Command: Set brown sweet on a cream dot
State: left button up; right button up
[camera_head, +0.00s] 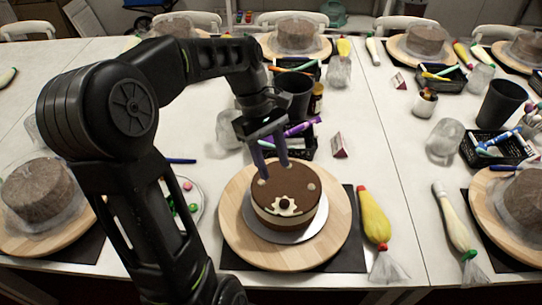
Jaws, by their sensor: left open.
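The round brown cake (296,215) has a pale side band and sits on a white board on a wooden turntable (235,232). A small cream dot (311,186) shows on its top right, and a scalloped cream decoration with dark spots lies near its front edge. My left gripper (272,172) points down with its fingers apart, over the back left of the cake top; I cannot tell whether they touch it. My right gripper is not in view.
A plate (190,216) with pink and green sweets stands left of the turntable, partly behind my left arm. A yellow piping bag (374,217) lies to the right. Behind the cake are a dark cup (294,98), a glass jar and a black basket with tools.

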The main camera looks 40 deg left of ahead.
pick_arm(q)
jog(key=shift+v, duration=0.95)
jog(key=shift+f, duration=0.1)
